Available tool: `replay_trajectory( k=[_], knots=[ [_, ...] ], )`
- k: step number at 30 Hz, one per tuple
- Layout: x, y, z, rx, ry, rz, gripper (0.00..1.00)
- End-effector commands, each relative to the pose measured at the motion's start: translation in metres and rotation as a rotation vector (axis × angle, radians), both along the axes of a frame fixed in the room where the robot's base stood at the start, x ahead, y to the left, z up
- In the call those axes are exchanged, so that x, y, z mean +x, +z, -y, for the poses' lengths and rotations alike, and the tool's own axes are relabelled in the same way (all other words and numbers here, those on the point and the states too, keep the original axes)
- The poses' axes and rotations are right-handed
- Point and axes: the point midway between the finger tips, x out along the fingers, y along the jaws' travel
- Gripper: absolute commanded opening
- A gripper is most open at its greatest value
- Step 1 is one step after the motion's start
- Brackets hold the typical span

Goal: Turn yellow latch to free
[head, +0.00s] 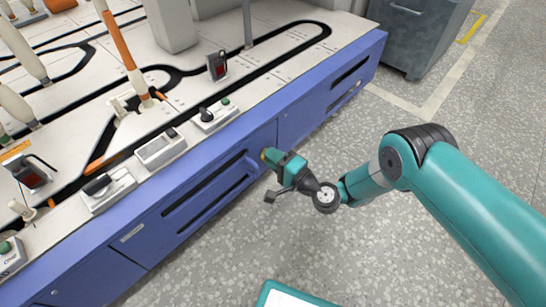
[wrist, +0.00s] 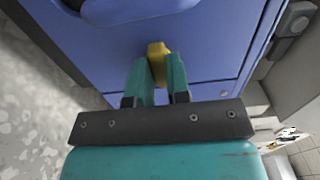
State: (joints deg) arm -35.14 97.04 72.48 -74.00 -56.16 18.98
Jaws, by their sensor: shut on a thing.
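The yellow latch (wrist: 158,62) is on the blue front panel of the bench. In the wrist view it stands between the two teal fingers of my gripper (wrist: 160,80), which are shut on it. In the head view only a small yellow bit of the latch (head: 265,154) shows at the tip of my gripper (head: 270,157), against the blue front. The fingers hide most of the latch there. I cannot tell from these views which setting the latch is in.
The blue bench front (head: 222,190) has long dark slots beside my gripper. On the bench top are a black track, small control boxes (head: 160,148) and bobbins (head: 20,108). A grey cabinet (head: 415,35) stands at the back right. The speckled floor before the bench is mostly clear.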

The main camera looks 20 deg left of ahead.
Motion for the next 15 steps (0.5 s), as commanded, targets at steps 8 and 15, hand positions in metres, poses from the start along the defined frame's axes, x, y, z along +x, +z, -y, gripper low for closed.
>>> replay_trajectory(
  k=[8, 15],
  knots=[
    [-0.0001, 0.0017, 0.0002, -0.023, 0.0, 0.056, 0.0],
    [-0.0001, 0.0034, 0.0003, -0.086, 0.0, 0.208, 0.0]
  ],
)
